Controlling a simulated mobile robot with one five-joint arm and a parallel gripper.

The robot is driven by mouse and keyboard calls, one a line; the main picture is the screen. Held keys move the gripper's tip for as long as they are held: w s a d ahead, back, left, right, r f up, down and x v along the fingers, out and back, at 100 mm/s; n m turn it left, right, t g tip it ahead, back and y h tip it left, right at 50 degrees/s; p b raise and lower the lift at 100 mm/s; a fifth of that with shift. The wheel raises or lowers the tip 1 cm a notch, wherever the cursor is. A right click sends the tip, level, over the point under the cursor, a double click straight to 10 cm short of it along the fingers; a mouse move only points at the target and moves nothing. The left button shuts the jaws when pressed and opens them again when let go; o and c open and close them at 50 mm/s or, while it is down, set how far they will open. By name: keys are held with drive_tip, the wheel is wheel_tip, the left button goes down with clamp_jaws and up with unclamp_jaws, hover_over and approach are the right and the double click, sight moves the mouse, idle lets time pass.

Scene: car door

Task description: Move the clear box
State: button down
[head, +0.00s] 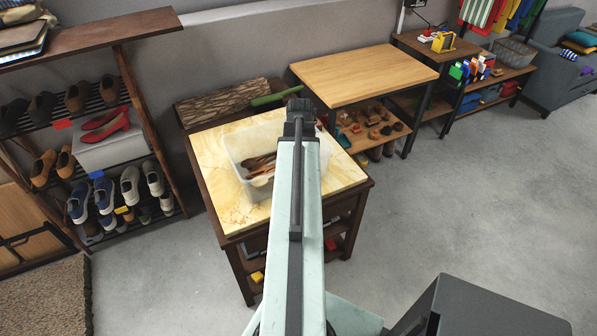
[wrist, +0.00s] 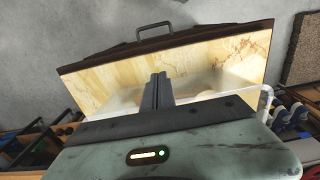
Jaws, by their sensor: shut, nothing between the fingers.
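The clear box (head: 233,150) is a translucent open bin on the marble-topped side table (head: 222,200). Brown and pale wooden utensils lie in it. My gripper (head: 299,106) is above the table, over the right part of the box in the head view, and my arm hides that part. In the wrist view my gripper (wrist: 158,76) has its dark fingers together with nothing between them. The box (wrist: 205,82) shows behind and right of the fingers there, partly hidden by my wrist. I cannot tell whether the fingers touch it.
A log and a green roll (head: 275,97) lie behind the box. A shoe rack (head: 100,145) stands to the left. A wooden table (head: 362,73) stands to the right at the wall. The grey floor (head: 470,180) at right is clear.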

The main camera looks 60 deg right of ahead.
drive_tip(key=w+d+f, duration=0.1)
drive_tip(key=w+d+f+b, duration=0.1)
drive_tip(key=w+f, duration=0.1)
drive_tip(key=shift+w+d, duration=0.1)
drive_tip(key=shift+d, duration=0.1)
drive_tip(key=w+d, duration=0.7)
drive_tip(key=w, duration=0.3)
drive_tip(key=w+d, duration=0.7)
drive_tip(key=w, duration=0.3)
drive_tip(key=shift+w+d, duration=0.35)
drive_tip(key=shift+d, duration=0.05)
drive_tip(key=shift+s+a, duration=0.1)
drive_tip(key=shift+a, duration=0.05)
